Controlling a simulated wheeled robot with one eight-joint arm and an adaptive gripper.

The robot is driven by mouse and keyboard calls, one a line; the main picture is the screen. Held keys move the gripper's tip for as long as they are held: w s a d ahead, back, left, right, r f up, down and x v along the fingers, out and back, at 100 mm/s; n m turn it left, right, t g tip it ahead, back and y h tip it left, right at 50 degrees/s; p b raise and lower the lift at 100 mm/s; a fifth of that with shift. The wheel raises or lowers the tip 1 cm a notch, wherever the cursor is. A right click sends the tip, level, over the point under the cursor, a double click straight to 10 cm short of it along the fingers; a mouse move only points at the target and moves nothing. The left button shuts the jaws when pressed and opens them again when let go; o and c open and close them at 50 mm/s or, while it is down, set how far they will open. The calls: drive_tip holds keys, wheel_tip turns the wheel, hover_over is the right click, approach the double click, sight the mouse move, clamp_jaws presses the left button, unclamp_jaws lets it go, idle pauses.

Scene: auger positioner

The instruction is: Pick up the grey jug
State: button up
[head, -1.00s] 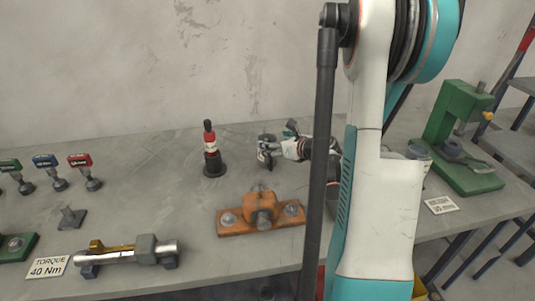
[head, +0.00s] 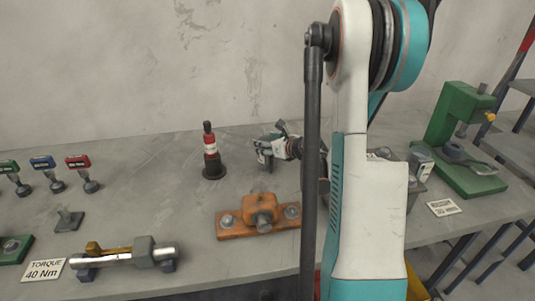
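I cannot make out a grey jug for certain in the head view; my arm hides part of the bench. My gripper (head: 264,160) is above the back middle of the bench, right of the red and black bottle-like tool (head: 210,152) and behind the orange fixture (head: 259,214). It is small here, and I cannot tell whether its fingers are apart or hold anything. A grey object (head: 420,178) shows partly at the right edge of my arm, with a white and blue piece at it.
The grey bench (head: 140,215) carries a green press (head: 455,135) at right. A row of green, blue and red-topped tools (head: 50,172) stands at left. A shaft on supports (head: 125,255) lies at front left. Free bench lies left of the bottle-like tool.

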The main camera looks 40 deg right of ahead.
wheel_tip(320, 180, up, 20)
drive_tip(key=p, duration=0.6)
drive_tip(key=shift+p, duration=0.35)
